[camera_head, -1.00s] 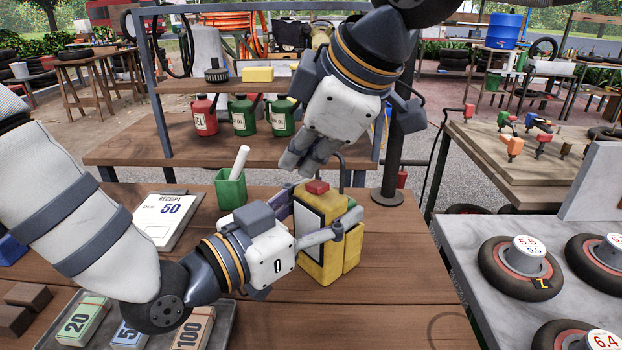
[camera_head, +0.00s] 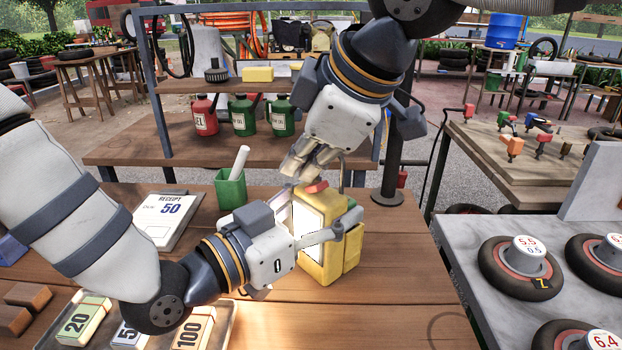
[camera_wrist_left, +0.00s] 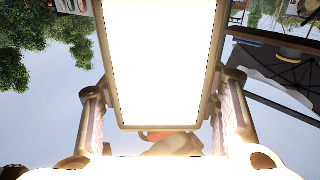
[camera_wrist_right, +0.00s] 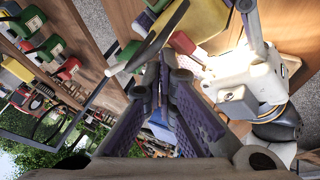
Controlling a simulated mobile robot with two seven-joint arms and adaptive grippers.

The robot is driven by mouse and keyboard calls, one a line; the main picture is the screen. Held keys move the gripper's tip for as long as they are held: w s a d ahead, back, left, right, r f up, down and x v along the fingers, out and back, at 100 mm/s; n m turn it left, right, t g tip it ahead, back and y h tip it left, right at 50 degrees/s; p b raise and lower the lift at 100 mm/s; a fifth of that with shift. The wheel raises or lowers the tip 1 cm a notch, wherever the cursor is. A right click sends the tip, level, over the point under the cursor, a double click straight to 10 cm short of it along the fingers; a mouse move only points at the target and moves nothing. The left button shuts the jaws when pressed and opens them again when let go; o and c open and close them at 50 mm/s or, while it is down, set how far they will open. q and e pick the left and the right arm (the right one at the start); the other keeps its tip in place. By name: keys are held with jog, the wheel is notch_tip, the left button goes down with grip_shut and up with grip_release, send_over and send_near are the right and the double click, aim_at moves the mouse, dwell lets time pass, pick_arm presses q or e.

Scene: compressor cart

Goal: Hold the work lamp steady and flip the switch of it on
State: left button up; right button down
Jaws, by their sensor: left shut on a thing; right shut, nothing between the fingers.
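The yellow work lamp (camera_head: 347,252) stands upright on the wooden table. Its front panel glows bright white, and the panel (camera_wrist_left: 163,60) fills much of the left wrist view. The red switch (camera_head: 314,187) on top of the lamp is tilted; it also shows in the right wrist view (camera_wrist_right: 183,42). My left gripper (camera_head: 316,224) is shut on the lamp, one finger on each side of its body. My right gripper (camera_head: 295,170) is shut and empty, its fingertips just above the lamp's top by the switch. Whether they touch the switch is hard to tell.
A green cup (camera_head: 231,190) with a white stick stands left of the lamp. A receipt board (camera_head: 166,218) lies further left. A dark pole (camera_head: 392,160) stands behind the lamp at the right. The table right of the lamp is clear.

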aim_at(298, 185)
jog(key=shift+w+a+r, duration=0.1)
jog(key=shift+r, duration=0.65)
jog(key=r, duration=0.5)
jog(key=shift+w+a, duration=0.35)
pick_arm(q)
jog(key=o, duration=1.7)
